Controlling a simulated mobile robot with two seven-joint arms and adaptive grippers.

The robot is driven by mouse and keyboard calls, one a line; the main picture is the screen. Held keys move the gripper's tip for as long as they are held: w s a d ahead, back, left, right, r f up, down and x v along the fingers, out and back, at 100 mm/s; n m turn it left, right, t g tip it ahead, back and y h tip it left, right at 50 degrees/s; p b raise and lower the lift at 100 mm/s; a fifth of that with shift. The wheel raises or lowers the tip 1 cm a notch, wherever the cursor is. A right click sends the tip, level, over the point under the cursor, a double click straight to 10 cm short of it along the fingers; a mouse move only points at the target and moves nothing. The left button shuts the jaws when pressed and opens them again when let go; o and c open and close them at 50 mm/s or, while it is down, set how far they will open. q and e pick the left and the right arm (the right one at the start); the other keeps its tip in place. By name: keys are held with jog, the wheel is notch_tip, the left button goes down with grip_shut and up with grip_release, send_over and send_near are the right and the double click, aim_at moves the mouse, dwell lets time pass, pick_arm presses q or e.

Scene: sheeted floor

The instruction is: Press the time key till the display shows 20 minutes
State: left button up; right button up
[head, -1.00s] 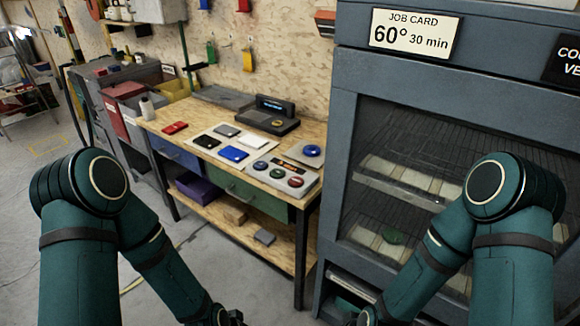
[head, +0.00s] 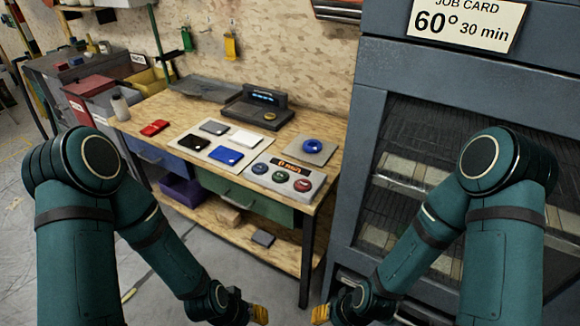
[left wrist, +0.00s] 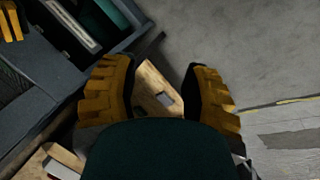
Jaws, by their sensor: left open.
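The control box (head: 262,183) stands at the front right of the wooden bench top. It has a small lit orange display (head: 290,164), too small to read surely, and a row of round keys: a teal-green key (head: 259,168), a green key (head: 280,176) and a red key (head: 302,185). I cannot read which is the time key. My left gripper (head: 260,314) is low at the bottom edge, below and in front of the bench. In the left wrist view its yellow fingers (left wrist: 158,80) are apart with nothing between them. My right gripper (head: 320,314) is beside it, mostly cut off.
A blue ring-shaped knob (head: 318,146) on a plate sits behind the box. Flat coloured cases, including a blue one (head: 226,155), lie left of it. A dark device (head: 258,108) stands at the back. The grey cabinet (head: 366,130) with a job card (head: 466,24) borders the bench's right.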

pick_arm(q)
grip_shut()
dwell(1.2)
